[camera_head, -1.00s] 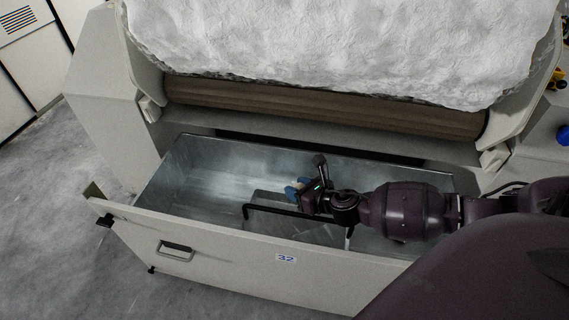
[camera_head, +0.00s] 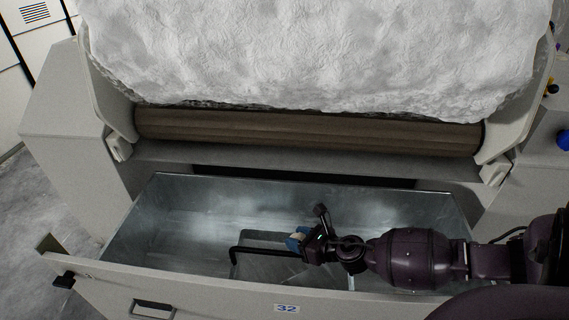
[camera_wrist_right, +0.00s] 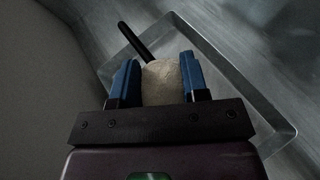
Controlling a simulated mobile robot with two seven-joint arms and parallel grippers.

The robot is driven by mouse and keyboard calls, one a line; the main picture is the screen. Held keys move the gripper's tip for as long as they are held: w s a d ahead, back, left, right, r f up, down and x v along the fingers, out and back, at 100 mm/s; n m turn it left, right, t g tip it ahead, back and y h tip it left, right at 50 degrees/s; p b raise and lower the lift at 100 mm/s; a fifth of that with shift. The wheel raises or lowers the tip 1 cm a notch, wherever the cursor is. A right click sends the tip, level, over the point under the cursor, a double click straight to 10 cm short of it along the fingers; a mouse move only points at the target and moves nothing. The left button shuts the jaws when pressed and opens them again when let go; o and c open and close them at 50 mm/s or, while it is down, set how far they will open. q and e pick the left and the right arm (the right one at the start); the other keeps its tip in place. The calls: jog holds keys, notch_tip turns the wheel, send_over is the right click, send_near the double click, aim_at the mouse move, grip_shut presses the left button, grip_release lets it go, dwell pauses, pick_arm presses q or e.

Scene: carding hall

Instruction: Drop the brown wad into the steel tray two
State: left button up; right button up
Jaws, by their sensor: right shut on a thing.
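My right gripper (camera_head: 296,240) reaches in from the right over the open metal drawer. In the right wrist view its two blue fingers are shut on a pale brown wad (camera_wrist_right: 162,84). In the head view the wad is mostly hidden between the fingers. A shallow steel tray (camera_head: 262,268) with a black handle lies inside the drawer, below and beside the gripper; my arm and the drawer front hide part of it. In the wrist view the tray's rim (camera_wrist_right: 232,82) runs beyond and to the right of the wad. I cannot read any number on the tray. My left gripper is not in view.
The drawer (camera_head: 180,220) has a pale front with a label "32" (camera_head: 286,308) and a dark handle. Behind it are a brown roller (camera_head: 300,130) and a large white fibre mass (camera_head: 310,55). The drawer's left part is empty.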

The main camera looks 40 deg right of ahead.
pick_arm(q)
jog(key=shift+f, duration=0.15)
pick_arm(e)
jog(key=shift+f, duration=0.45)
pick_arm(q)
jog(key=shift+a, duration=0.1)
pick_arm(e)
jog(key=shift+r, duration=0.15)
jog(key=o, duration=1)
jog(key=shift+s+d+r, duration=0.15)
jog(key=shift+s+r, duration=0.05)
jog(key=shift+s, duration=0.35)
pick_arm(q)
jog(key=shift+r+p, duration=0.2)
jog(key=shift+p, duration=0.45)
pick_arm(e)
jog(key=v, duration=0.9)
jog(key=shift+s+r, duration=0.1)
jog(key=shift+s, duration=0.15)
